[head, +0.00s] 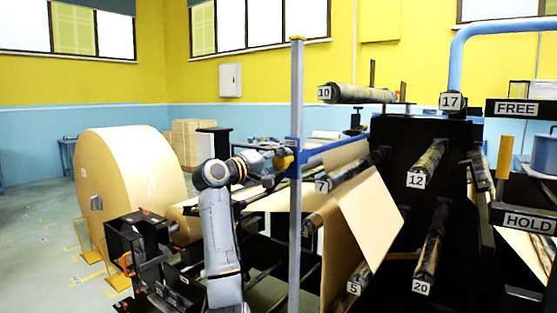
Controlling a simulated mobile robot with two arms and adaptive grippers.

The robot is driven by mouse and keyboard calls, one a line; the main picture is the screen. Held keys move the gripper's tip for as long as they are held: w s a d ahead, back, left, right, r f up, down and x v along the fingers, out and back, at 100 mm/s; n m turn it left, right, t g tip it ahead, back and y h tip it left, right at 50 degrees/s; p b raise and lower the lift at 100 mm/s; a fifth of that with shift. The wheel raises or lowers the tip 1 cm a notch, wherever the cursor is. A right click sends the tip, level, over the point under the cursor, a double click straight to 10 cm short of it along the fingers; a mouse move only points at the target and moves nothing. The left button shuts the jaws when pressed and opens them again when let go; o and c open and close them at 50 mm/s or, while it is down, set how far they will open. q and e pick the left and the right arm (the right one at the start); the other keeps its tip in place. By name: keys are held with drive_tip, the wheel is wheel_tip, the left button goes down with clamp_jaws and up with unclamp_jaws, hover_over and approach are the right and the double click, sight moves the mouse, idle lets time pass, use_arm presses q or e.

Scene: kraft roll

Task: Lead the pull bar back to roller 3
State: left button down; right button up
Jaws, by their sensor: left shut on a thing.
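A blue bar (325,151), which looks like the pull bar, runs slantwise at mid-picture, with brown paper along it. My left gripper (281,163) is at the bar's near left end, shut on it; the fingers are small and partly hidden by my arm and a grey post. Brown kraft paper (365,215) hangs in a broad sheet below the roller labelled 7 (345,172), down towards the roller labelled 5 (359,279). A label (308,229) left of the sheet is half covered by the post and unreadable; I cannot tell which one is roller 3. My right gripper is not in view.
The upright grey post (296,215) stands close beside my left gripper. A large kraft roll (130,185) stands at left. Rollers labelled 10 (360,94), 12 (428,163) and 20 (432,245) jut from the black frame. FREE and HOLD signs (530,220) are at right. Floor at far left is open.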

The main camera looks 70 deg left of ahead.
use_arm(q)
wheel_tip(320, 180, down, 13)
drive_tip(key=b, duration=0.9)
drive_tip(key=shift+w+d+r, duration=0.2)
drive_tip(key=shift+d, duration=0.05)
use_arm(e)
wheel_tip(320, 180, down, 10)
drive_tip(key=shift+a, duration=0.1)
use_arm(q)
drive_tip(key=w+d+f+b, duration=0.3)
drive_tip(key=d+f+b, duration=0.1)
drive_tip(key=f, duration=0.3)
drive_tip(key=shift+d, duration=0.6)
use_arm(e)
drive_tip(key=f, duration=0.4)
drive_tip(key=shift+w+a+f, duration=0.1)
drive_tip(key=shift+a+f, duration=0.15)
use_arm(q)
drive_tip(key=shift+w+r, duration=0.1)
